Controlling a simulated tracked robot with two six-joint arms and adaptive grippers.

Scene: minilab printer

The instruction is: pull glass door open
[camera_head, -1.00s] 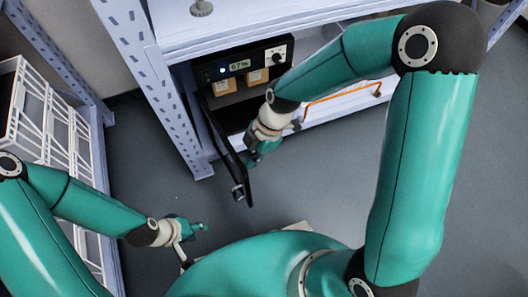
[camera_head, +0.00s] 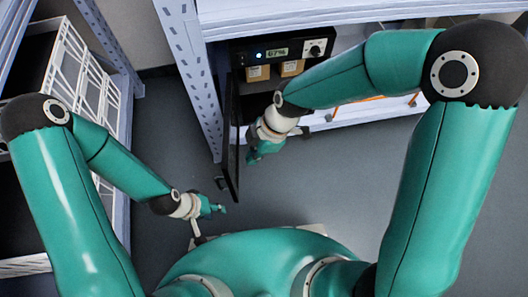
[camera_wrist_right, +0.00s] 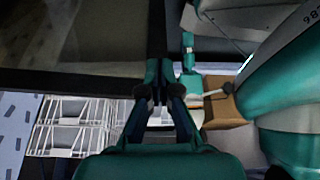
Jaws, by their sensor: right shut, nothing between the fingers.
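The glass door (camera_head: 232,140) is a dark-framed panel of the black cabinet (camera_head: 283,50). It stands swung open, seen nearly edge-on in the head view, with a small handle (camera_head: 221,183) near its free end. My right gripper (camera_head: 256,156) is just right of the door on its inner side. In the right wrist view its fingers (camera_wrist_right: 165,68) are shut and empty near the door's dark frame (camera_wrist_right: 75,84); whether they touch it is unclear. My left gripper (camera_head: 218,209) is low, below the door's free end; its opening is too small to judge.
Two tan boxes (camera_head: 258,73) sit inside the cabinet below its display panel. A perforated shelf post (camera_head: 192,75) stands left of the door. A rack with white wire baskets (camera_head: 72,80) is at the left. The floor (camera_head: 165,135) between rack and post is clear.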

